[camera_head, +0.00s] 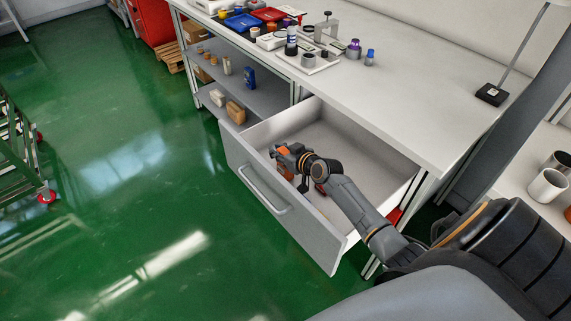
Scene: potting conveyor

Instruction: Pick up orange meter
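The open drawer (242,158) juts out from under the workbench. My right arm reaches into it, and my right gripper (282,158) is inside, close to the front wall at the left. An orange object (286,173), which looks like the orange meter, shows at and just below the gripper. The gripper hides most of it. I cannot tell whether the fingers are closed on it or only beside it. My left gripper is not in view.
A small dark and red item (319,187) lies partly hidden under my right wrist. The drawer's back half is empty. Bottles, trays and tools stand on the workbench (420,105). Shelves (262,98) left of the drawer hold small boxes.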

